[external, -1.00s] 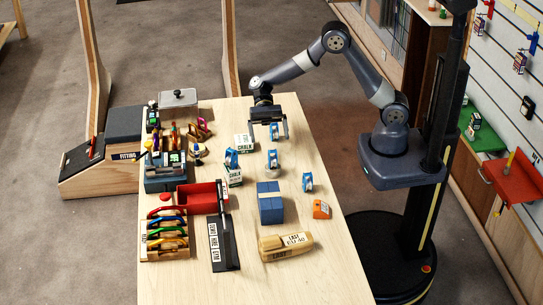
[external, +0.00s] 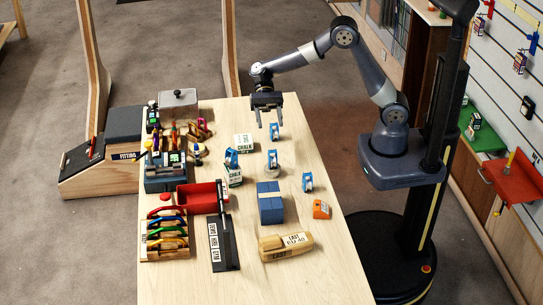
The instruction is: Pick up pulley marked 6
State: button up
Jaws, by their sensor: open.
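Several blue pulleys stand on the table; their numbers are too small to read, so I cannot tell which is marked 6. One pulley (external: 274,132) is at the far part of the table, one (external: 272,160) sits on a round grey base nearer, one (external: 307,182) stands to the right, and one (external: 231,158) is at the left on or against a chalk box. My gripper (external: 269,124) is open and empty, pointing down over the far part of the table. Its right finger appears just above the farthest pulley; contact is not visible.
The right front is clear.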

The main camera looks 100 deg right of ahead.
jog(key=s+a+b, duration=0.4)
jog(key=s+a, duration=0.3)
jog(key=s, duration=0.1)
send_near(308, 180)
jog(key=shift+w+d+f+p, duration=0.15)
jog(key=shift+w+d+f, duration=0.05)
jog(key=shift+d, duration=0.3)
jog(key=shift+w+d+f+p, duration=0.15)
jog(key=shift+w+d, duration=0.05)
jog(key=shift+d, duration=0.35)
jog(key=shift+a+f, duration=0.2)
jog(key=shift+f, duration=0.1)
jog(key=x, duration=0.4)
jog(key=shift+s+a, duration=0.15)
jog(key=shift+a, duration=0.2)
jog(key=x, duration=0.2)
jog(key=p+x, duration=0.1)
jog(key=x, duration=0.2)
jog(key=shift+s+a+f+p, duration=0.25)
jog(key=shift+s+f+p, duration=0.05)
jog(key=shift+s+f, duration=0.05)
jog(key=c, duration=1.1)
jog(key=shift+r, duration=0.1)
